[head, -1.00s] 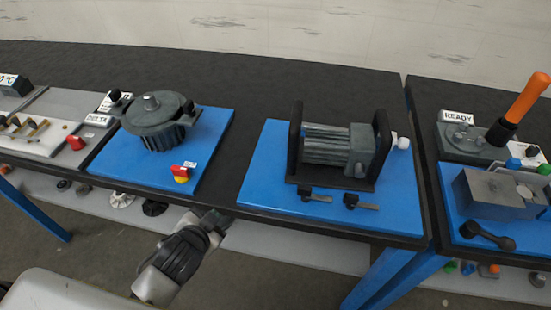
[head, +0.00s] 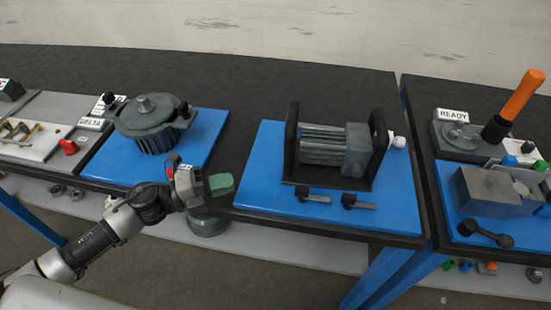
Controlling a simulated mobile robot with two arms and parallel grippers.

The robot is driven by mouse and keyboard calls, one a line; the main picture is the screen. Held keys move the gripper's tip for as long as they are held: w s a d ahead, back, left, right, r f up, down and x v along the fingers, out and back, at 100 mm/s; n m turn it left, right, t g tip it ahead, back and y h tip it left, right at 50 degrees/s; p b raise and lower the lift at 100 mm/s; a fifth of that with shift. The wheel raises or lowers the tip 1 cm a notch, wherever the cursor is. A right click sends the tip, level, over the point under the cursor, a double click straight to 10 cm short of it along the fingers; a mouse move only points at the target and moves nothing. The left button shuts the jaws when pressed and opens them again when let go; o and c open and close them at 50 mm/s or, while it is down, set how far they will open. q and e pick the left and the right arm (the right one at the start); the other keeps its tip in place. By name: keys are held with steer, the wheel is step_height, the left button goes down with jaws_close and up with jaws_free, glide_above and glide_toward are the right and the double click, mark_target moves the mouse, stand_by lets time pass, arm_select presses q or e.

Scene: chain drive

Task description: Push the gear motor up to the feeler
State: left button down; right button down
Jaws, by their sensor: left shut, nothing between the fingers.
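The gear motor (head: 325,149), grey with a ribbed body and a boxy right end, lies between two black upright plates (head: 292,142) on a blue board (head: 265,190). A small white knob (head: 398,142) shows just right of the right plate. I cannot tell for sure whether it is the feeler. My left gripper (head: 222,184), with green fingertips, is shut and empty. It appears near the table's front edge, left of the blue board and apart from the motor. My right gripper is not in view.
Two black-handled clamps (head: 350,201) lie at the front of the motor's board. A round finned motor (head: 148,125) stands on another blue board at left. A station with an orange lever (head: 522,95) is at right. The black tabletop behind is clear.

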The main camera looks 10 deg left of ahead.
arm_select(q)
steer(key=p, duration=0.3)
glide_toward(289, 156)
steer(key=d, duration=0.2)
steer(key=s+d, duration=0.1)
steer(key=d, duration=0.1)
steer(key=shift+r, duration=0.2)
steer(key=w, duration=0.1)
steer(key=w+d, duration=0.1)
steer(key=w+p, duration=0.1)
steer(key=shift+d+f, duration=0.15)
steer(key=shift+d, duration=0.2)
steer(key=shift+w+d+f, duration=0.1)
steer(key=shift+w, duration=0.55)
steer(key=shift+w+d+b, duration=0.15)
steer(key=shift+w+b, duration=0.2)
steer(key=shift+w, duration=0.5)
